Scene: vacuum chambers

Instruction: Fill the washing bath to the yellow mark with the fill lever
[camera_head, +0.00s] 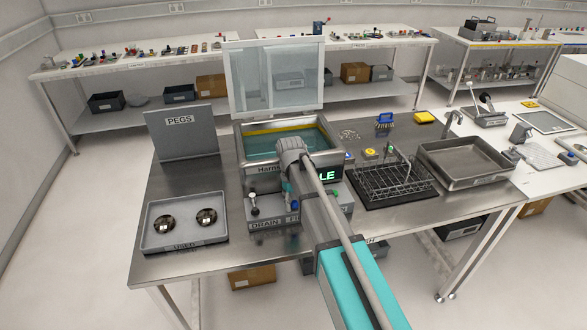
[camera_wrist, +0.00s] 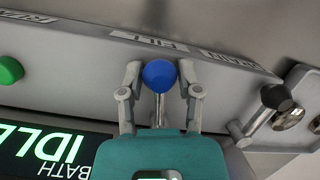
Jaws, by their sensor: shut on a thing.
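The washing bath (camera_head: 241,153) is a steel tank holding teal water (camera_head: 272,147). A yellow mark (camera_head: 283,127) runs along its inner wall, and the water looks lower than it; the exact gap is hard to judge. The fill lever has a blue ball knob (camera_wrist: 159,76) beside the FILL label. My gripper (camera_wrist: 160,85) has its two fingers closed on either side of this knob. In the head view my gripper (camera_head: 290,190) is at the front panel, and my arm hides part of the bath's front and the lever.
A drain lever with a black knob (camera_head: 253,199) stands left of my gripper. A green knob (camera_wrist: 9,70) and an IDLE display (camera_wrist: 45,150) are also near. A clear raised lid (camera_head: 275,75) stands behind the bath. A wire rack (camera_head: 390,182) is at right.

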